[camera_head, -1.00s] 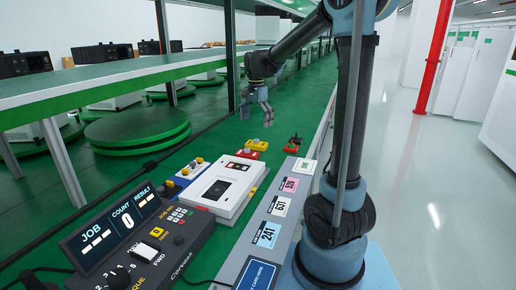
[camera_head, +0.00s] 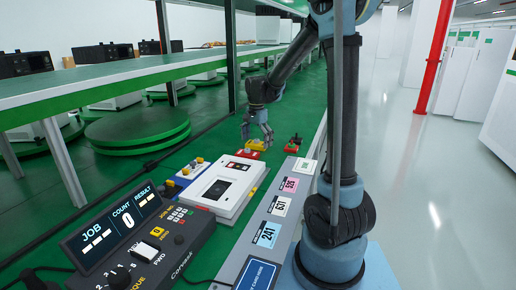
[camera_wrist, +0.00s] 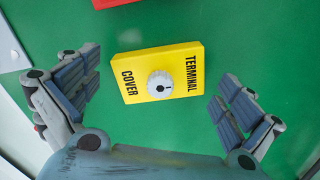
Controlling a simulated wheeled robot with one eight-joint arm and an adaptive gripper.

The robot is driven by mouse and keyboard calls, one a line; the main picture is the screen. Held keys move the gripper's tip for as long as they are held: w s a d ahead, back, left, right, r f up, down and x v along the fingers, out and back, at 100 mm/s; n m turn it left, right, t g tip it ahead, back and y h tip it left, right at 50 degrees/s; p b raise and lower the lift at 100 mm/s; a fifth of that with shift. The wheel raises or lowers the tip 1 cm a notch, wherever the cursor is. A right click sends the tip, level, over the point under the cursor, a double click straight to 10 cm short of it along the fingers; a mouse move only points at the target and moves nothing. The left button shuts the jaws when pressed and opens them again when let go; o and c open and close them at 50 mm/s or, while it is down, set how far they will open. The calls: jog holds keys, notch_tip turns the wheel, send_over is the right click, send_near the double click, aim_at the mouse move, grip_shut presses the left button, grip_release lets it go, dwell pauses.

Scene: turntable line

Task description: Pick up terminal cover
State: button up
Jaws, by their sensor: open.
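The terminal cover (camera_wrist: 182,58) is a yellow block with a round white knob on top and black "TERMINAL COVER" lettering. In the wrist view it lies flat on the green surface, between the spread fingers of my gripper (camera_wrist: 158,100). The fingers are apart from it on both sides, and nothing is held. In the head view my gripper (camera_head: 257,134) hangs pointing down just above the yellow terminal cover (camera_head: 256,145), its fingers partly in front of it.
A red block shows at the top edge (camera_wrist: 115,3) of the wrist view. In the head view a red item (camera_head: 292,147) sits right of the cover. A white boxed device (camera_head: 225,190), a control panel (camera_head: 150,245) and a label strip (camera_head: 270,225) stand nearer. A green shelf (camera_head: 120,90) runs along the left.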

jog(key=c, duration=0.9)
